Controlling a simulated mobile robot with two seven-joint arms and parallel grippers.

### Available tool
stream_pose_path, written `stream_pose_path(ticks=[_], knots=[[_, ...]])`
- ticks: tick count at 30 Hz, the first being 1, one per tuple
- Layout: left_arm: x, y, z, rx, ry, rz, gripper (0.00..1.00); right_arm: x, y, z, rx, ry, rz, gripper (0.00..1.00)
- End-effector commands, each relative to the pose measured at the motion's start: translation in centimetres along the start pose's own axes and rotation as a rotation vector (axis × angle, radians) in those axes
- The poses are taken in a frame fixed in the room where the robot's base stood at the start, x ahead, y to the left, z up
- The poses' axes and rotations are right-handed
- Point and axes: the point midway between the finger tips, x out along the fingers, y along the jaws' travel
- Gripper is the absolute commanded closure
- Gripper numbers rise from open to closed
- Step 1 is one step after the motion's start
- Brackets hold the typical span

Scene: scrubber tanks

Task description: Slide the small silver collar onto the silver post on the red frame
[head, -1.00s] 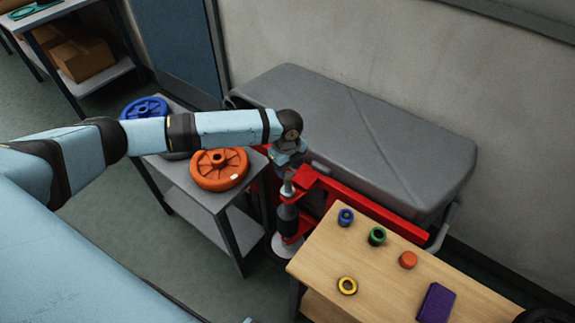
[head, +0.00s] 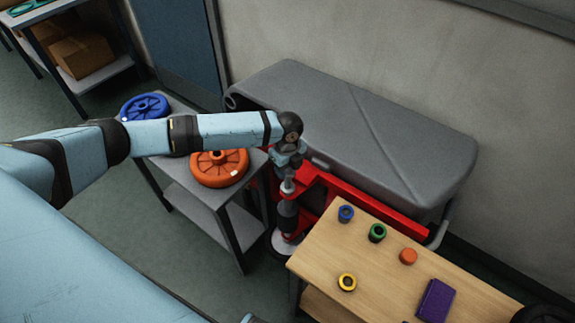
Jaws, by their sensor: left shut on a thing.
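My left gripper (head: 288,177) reaches in from the left and points down over the red frame (head: 330,192). It is shut on the small silver collar, a pale grey piece (head: 287,187) at its fingertips. The silver post lies in this same spot and is mostly hidden by the gripper, so I cannot tell whether the collar is around it or just above it. A black cylindrical part (head: 287,215) of the frame assembly stands directly below.
A wooden bench (head: 318,250) at right holds blue (head: 346,213), green (head: 377,232) and yellow (head: 347,282) rings, an orange piece (head: 408,256) and a purple block (head: 436,300). A grey cart (head: 205,203) with orange (head: 219,167) and blue (head: 145,106) wheels stands left. A grey tank (head: 375,130) stands behind.

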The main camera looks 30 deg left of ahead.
Motion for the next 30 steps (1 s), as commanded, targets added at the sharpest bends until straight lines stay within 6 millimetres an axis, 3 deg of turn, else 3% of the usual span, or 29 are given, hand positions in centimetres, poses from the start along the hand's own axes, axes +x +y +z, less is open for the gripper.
stream_pose_path(ticks=[13,14,18,30], knots=[[0.64,-0.02,0.04,0.000,-0.001,0.000,0.80,0.08,-0.01,0.11,0.000,0.000,0.000,0.30],[0.64,-0.02,0.03,0.000,-0.001,0.000,0.51,0.08,-0.01,0.12,0.000,0.000,0.000,0.30],[0.65,-0.01,0.04,0.000,-0.001,0.000,0.23,0.08,-0.02,0.12,0.000,0.000,0.000,0.30],[0.68,0.02,0.04,0.000,-0.001,0.001,0.23,0.09,-0.04,0.17,0.000,-0.001,-0.001,0.30]])
